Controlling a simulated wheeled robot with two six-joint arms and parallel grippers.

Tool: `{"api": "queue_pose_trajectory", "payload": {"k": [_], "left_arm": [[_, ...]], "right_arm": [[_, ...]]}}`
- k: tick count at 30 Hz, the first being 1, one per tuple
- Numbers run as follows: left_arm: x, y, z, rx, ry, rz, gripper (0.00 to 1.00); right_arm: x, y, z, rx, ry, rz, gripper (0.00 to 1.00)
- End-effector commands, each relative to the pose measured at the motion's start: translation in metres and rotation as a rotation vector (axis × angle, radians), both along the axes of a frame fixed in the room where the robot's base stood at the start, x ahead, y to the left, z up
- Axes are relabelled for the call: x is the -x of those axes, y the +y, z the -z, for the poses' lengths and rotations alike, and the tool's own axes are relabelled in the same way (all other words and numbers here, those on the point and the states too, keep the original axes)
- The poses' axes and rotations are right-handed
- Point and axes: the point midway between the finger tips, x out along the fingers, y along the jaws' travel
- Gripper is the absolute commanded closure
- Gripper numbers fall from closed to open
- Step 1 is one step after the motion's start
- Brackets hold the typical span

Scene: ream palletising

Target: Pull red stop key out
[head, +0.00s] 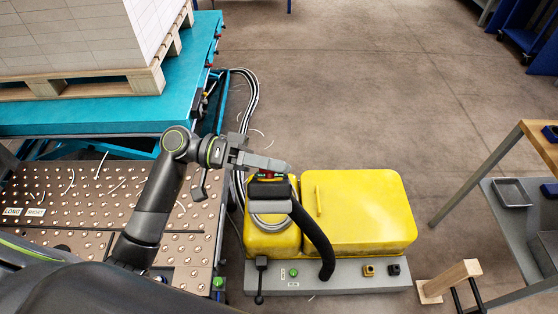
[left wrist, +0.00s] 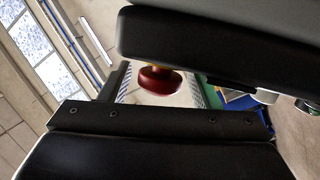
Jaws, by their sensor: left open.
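The red stop key shows in the left wrist view as a dark red rounded knob (left wrist: 160,80) on a short gold stem. In the head view, small red parts (head: 266,173) show on a black box (head: 268,189) on top of the yellow machine (head: 358,205), partly hidden under my left gripper. My left gripper (head: 284,167) is open, its fingers pointing right above that box. In the left wrist view the knob shows between the two dark finger pieces; I cannot tell whether either touches it. My right gripper is not in view.
A thick black hose (head: 315,238) curves down the machine's front to its grey base (head: 340,281). A teal lift platform (head: 80,115) with a loaded pallet stands at the back left. A studded ball table (head: 110,205) lies left.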

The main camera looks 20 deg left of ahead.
Motion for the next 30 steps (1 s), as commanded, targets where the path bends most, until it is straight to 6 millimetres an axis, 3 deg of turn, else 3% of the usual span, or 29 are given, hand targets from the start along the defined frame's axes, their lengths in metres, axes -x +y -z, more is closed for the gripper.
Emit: {"api": "queue_pose_trajectory", "payload": {"k": [6,15,28,30], "left_arm": [[-0.0001,-0.0113,-0.001,0.001,0.001,0.0,0.43],[-0.0001,-0.0123,-0.0003,0.0,0.001,0.0,0.43],[-0.0001,-0.0121,-0.0003,0.0,0.001,0.0,1.0],[-0.0001,-0.012,-0.0003,0.0,0.001,0.0,1.0]], "right_arm": [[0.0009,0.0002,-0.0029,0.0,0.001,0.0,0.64],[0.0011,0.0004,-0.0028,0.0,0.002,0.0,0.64],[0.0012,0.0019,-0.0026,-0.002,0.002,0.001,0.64],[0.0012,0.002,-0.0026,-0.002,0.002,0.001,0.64]]}}
